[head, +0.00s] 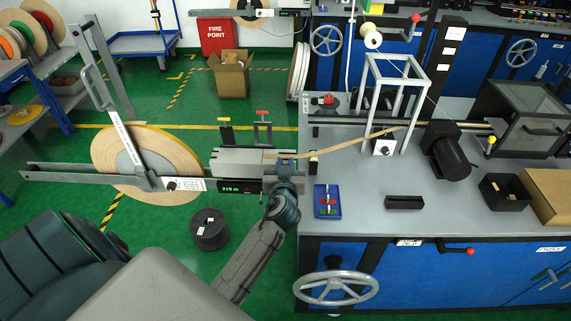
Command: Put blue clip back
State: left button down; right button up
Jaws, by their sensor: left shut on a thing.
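My left gripper (281,165) is at the right end of the grey metal block with the green display (240,160), close to the tan tape (340,146). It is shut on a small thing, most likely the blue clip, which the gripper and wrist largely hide. A blue tray (319,209) with small red and pale pieces lies on the bench, just right of my left wrist. I cannot make out a blue clip in it. My right gripper is not in view.
A large tape roll (180,160) stands on the payoff arm at left. A white frame (404,90), a black motor (452,158), a black block (404,202) and a black bin (503,190) stand on the bench (360,220). Bare bench top lies around the tray.

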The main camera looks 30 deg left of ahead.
pick_arm(q)
jog(key=shift+f, duration=0.4)
jog(key=shift+f, duration=0.15)
jog(key=c, duration=1.2)
grip_release()
